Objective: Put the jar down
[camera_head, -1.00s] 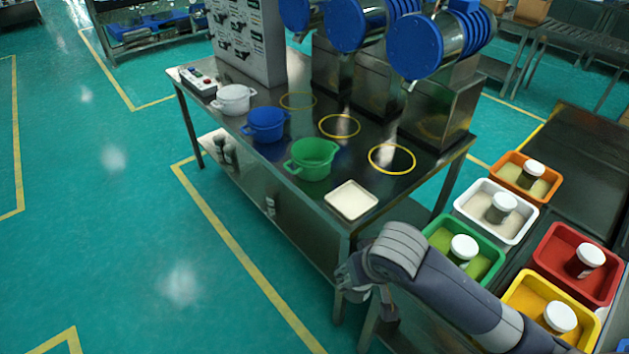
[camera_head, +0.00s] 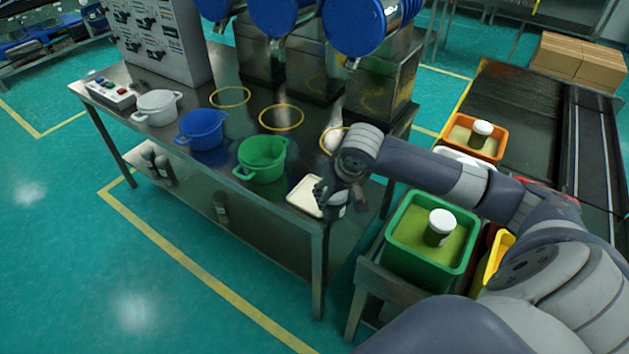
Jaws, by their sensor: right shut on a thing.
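My right gripper (camera_head: 338,196) is at the near right corner of the steel table, beside the white square tray (camera_head: 303,197). It is shut on a jar (camera_head: 338,211), which is small and mostly hidden by the fingers. The gripper covers the tray's right side. Whether the jar touches the tray or table is unclear. My left gripper is not in view.
Green (camera_head: 263,159), blue (camera_head: 201,129) and white (camera_head: 157,106) pots line the table's front. Yellow rings lie behind them, below blue drums (camera_head: 354,27). Green (camera_head: 398,262) and orange (camera_head: 471,136) bins with white-lidded jars stand right. My arm hides other bins.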

